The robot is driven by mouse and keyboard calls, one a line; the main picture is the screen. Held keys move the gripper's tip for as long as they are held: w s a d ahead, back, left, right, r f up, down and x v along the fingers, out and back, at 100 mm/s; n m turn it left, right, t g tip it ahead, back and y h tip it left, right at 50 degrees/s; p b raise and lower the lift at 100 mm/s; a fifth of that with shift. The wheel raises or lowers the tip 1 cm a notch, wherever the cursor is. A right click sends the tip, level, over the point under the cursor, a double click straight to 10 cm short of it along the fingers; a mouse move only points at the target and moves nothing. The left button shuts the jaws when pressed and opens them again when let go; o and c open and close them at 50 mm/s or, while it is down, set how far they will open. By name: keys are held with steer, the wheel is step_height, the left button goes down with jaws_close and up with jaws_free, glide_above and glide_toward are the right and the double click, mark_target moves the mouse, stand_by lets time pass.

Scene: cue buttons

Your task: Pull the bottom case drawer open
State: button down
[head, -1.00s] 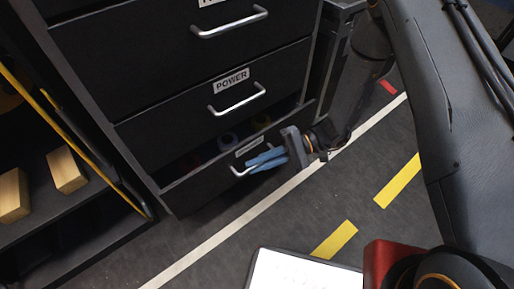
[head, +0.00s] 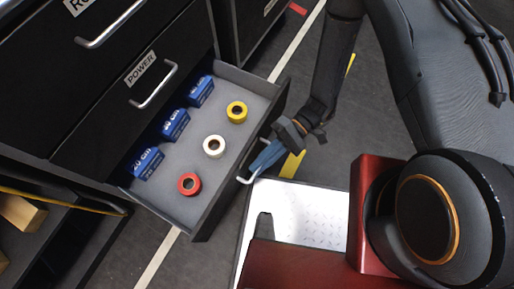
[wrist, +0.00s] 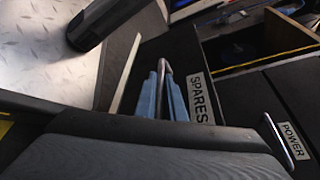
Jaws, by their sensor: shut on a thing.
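The bottom case drawer (head: 205,207) stands far out of the black case in the head view, its grey inside showing. It holds several blue boxes (head: 174,125) at the back and a yellow roll (head: 236,111), a white roll (head: 214,147) and a red roll (head: 189,184) nearer the front. My gripper (head: 256,171) has its blue fingers shut on the drawer's metal handle (head: 243,180). In the wrist view the fingers (wrist: 162,95) close around the handle (wrist: 163,66), beside the drawer's SPARES label (wrist: 199,98).
The closed POWER drawer (head: 135,105) is directly above. A shelf with wooden blocks (head: 20,212) is at lower left. My own base, with its white plate, lies close to the drawer front. Grey floor with a white line shows around.

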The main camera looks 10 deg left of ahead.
steer(key=shift+s+d, duration=0.1)
steer(key=shift+d, duration=0.35)
steer(key=c, duration=1.8)
jaws_free()
steer(key=shift+c, duration=0.2)
steer(key=v, duration=0.7)
steer(key=shift+w+d+p, duration=0.25)
steer(key=shift+w+p, duration=0.05)
steer(key=shift+r, duration=0.2)
